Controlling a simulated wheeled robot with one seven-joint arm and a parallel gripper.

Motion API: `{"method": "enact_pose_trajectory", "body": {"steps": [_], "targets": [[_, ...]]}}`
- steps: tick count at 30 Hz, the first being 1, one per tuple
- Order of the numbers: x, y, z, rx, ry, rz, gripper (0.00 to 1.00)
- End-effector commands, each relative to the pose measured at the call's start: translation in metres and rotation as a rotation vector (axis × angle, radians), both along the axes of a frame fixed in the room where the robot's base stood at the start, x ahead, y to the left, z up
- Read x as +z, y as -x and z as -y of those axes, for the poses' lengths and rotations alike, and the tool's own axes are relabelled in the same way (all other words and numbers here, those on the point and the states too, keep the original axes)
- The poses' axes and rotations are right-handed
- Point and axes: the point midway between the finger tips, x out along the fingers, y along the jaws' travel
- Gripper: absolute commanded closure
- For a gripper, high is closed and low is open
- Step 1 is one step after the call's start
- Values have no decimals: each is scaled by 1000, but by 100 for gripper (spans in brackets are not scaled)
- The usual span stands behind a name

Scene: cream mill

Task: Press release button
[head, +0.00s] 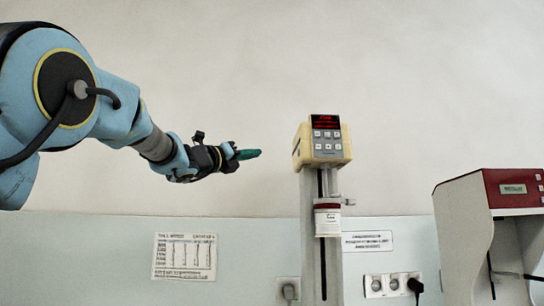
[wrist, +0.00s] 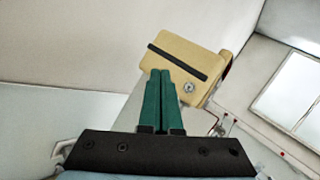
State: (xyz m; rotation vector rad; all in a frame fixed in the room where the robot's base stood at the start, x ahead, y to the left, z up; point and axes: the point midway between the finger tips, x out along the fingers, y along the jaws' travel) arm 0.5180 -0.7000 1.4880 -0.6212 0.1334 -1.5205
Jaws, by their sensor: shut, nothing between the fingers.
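A cream instrument head (head: 321,157) with a keypad (head: 327,139) and a lit red display (head: 326,121) sits on a grey column (head: 309,230). Several buttons show on the keypad; I cannot tell which control is the release button. My gripper (head: 254,154) is shut and empty, left of the head with a gap between them, its green fingers pointing right. In the wrist view, the shut green fingers (wrist: 160,74) overlap the cream head (wrist: 205,65). A black strip (wrist: 178,63) and a small round silver part (wrist: 188,88) show on that face.
A white container with a dark red band (head: 327,219) is on the column below the head. A red and white machine (head: 465,240) stands at the right. A printed chart (head: 184,257), a sign (head: 367,241) and sockets (head: 391,284) are on the wall. The air between gripper and head looks clear.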

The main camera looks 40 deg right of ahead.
Motion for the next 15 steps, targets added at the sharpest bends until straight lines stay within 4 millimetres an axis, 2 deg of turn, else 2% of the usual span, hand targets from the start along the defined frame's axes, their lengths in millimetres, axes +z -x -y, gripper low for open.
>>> {"method": "enact_pose_trajectory", "body": {"steps": [15], "targets": [[2,8,7,-9,1,17,100]]}}
